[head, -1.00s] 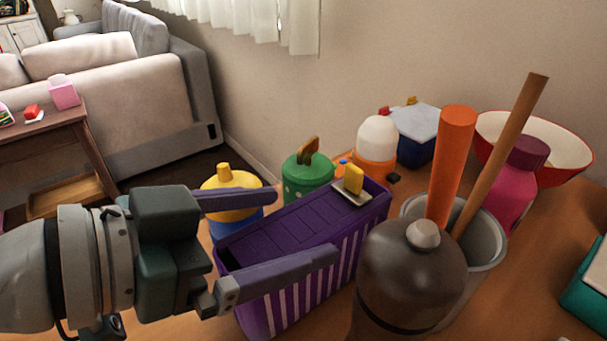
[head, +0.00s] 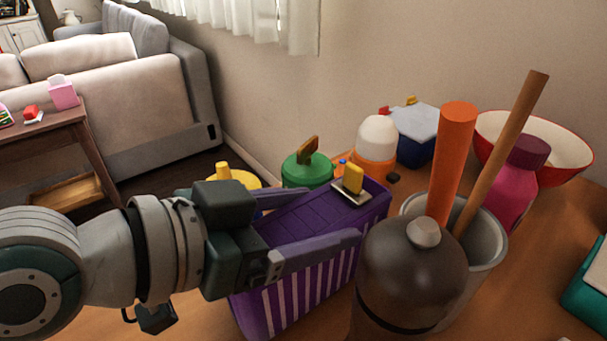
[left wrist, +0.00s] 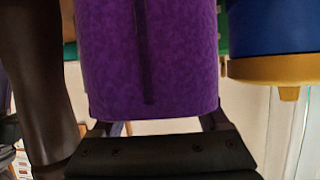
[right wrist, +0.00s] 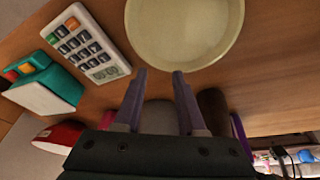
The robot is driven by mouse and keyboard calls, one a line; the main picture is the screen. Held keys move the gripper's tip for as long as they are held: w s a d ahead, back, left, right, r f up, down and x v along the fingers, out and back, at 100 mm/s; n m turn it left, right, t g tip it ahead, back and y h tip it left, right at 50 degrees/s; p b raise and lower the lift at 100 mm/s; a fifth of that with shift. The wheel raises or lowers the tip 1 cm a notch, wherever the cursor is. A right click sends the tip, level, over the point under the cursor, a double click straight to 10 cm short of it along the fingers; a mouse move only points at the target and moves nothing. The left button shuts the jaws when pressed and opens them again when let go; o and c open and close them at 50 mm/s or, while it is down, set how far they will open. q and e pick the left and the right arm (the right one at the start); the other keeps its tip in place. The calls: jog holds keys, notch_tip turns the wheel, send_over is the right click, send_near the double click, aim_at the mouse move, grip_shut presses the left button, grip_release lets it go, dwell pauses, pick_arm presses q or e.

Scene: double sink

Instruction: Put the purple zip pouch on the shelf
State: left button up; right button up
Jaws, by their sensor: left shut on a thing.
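The purple zip pouch (head: 318,222) has white stripes on its side and a yellow pull on top. It stands upright on the wooden table in the head view. My left gripper (head: 310,217) comes from the left, its two fingers along opposite sides of the pouch, shut on it. The pouch (left wrist: 150,60) fills the middle of the left wrist view, between the fingers. My right gripper (right wrist: 160,75) is open and empty in the right wrist view; the head view does not show it. I cannot tell which surface is the shelf; a small wooden stand (head: 75,140) is at the left.
A dark brown bottle (head: 412,275) stands close to the pouch's right side, before a grey container (head: 488,255) with tall sticks. Green (head: 307,172) and yellow-topped (head: 232,176) jars stand behind the pouch. A cream bowl (right wrist: 185,30) and calculator (right wrist: 88,45) lie near my right gripper.

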pick_arm(q)
grip_shut()
dwell(0.3)
